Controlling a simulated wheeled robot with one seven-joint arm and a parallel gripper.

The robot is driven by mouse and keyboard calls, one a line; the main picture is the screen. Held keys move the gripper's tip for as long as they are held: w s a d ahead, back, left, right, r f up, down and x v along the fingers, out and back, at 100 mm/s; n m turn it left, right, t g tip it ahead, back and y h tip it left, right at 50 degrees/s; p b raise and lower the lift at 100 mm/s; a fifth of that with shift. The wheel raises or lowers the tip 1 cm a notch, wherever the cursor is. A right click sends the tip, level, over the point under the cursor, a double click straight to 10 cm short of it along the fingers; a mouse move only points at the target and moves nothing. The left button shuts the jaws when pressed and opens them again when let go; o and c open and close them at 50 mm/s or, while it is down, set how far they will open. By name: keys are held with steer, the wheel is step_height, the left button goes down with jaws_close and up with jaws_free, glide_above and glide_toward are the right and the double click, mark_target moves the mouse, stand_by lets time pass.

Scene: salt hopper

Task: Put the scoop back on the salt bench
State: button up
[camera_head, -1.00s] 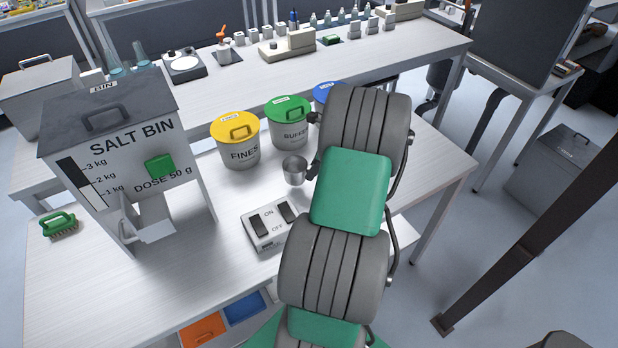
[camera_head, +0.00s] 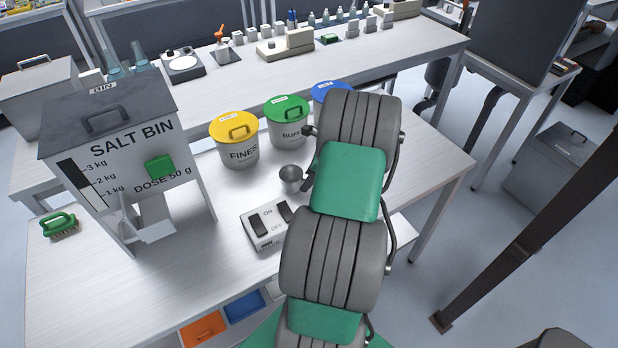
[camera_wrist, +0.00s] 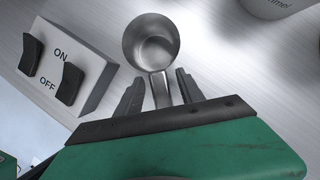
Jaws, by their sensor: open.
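The scoop is a small round metal cup with a short straight handle (camera_wrist: 159,90). In the head view its cup (camera_head: 291,179) is over the white bench (camera_head: 340,262), behind the switch box; it seems to rest on the top, but contact is not clear. In the wrist view the cup opening faces me and looks empty. My gripper (camera_wrist: 159,93) is open, with one dark finger on each side of the handle and a visible gap at both. In the head view my arm hides most of the gripper.
The ON/OFF switch box (camera_head: 269,224) is close beside the scoop. The yellow-lidded FINES tub (camera_head: 238,153) and green-lidded tub (camera_head: 288,133) stand behind it. The blue-lidded tub (camera_head: 328,90) is partly hidden by my arm. The salt bin (camera_head: 130,140) and green brush (camera_head: 59,225) are at left.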

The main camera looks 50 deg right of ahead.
steer(key=v, duration=1.2)
steer(key=w+a+r+n, duration=0.25)
steer(key=a+n, duration=0.25)
steer(key=a, duration=0.3)
steer(key=w+a+r+n+g+h, duration=0.1)
steer(key=w+a+r+n, duration=0.15)
steer(key=a+n, duration=0.35)
steer(key=w+a+r+n, duration=0.2)
steer(key=a+r+n, duration=0.15)
steer(key=a, duration=0.55)
steer(key=s+a+n+h, duration=0.1)
steer(key=s+a+n, duration=0.8)
steer(key=a+n, duration=0.5)
steer(key=shift+a+f+n+t, duration=0.15)
steer(key=shift+f+n+t, duration=0.2)
steer(key=shift+n, duration=0.6)
steer(key=shift+s, duration=0.1)
